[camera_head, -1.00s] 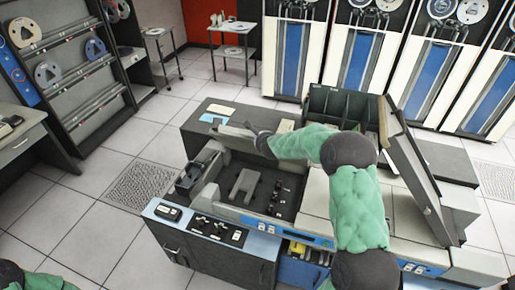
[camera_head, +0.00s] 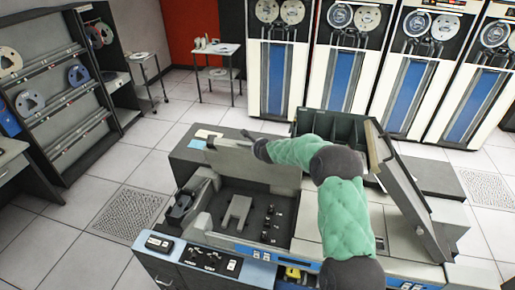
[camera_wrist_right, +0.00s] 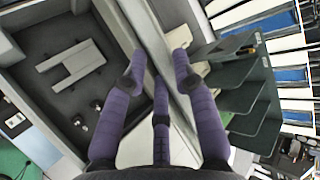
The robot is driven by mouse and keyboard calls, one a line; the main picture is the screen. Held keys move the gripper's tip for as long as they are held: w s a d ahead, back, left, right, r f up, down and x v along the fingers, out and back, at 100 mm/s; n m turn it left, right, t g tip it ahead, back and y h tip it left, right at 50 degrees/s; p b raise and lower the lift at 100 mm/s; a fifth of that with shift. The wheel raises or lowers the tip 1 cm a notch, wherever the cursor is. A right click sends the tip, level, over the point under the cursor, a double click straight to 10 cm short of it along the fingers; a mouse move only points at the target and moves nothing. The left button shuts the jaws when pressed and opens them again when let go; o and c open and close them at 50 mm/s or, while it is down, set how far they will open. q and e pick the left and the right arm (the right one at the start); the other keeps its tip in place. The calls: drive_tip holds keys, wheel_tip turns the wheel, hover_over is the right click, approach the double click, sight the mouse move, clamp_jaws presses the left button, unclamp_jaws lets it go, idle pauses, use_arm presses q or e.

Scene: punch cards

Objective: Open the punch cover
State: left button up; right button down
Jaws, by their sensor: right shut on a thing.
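The punch cover is a flat grey panel (camera_head: 230,160) standing up at the back of the open punch bay in the head view. Its face is turned toward me. In the right wrist view the purple fingers of my right gripper (camera_wrist_right: 155,80) are closed around the cover's edge (camera_wrist_right: 142,32). The open bay (camera_head: 245,208) shows a grey block and several small dark parts. My left gripper is not in view.
A second large panel (camera_head: 405,190) stands tilted up on the machine's right. Dark green card bins (camera_head: 335,132) stand behind the cover. The front control panel (camera_head: 200,255) has switches. Tape cabinets line the back, and floor is free at the left.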

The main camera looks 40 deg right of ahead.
drive_tip(key=c, duration=1.2)
unclamp_jaws()
drive_tip(key=shift+r, duration=0.2)
drive_tip(key=shift+o, duration=0.8)
drive_tip(key=shift+a, duration=0.1)
drive_tip(key=shift+f, duration=0.1)
drive_tip(key=shift+s, duration=0.1)
drive_tip(key=v, duration=1.2)
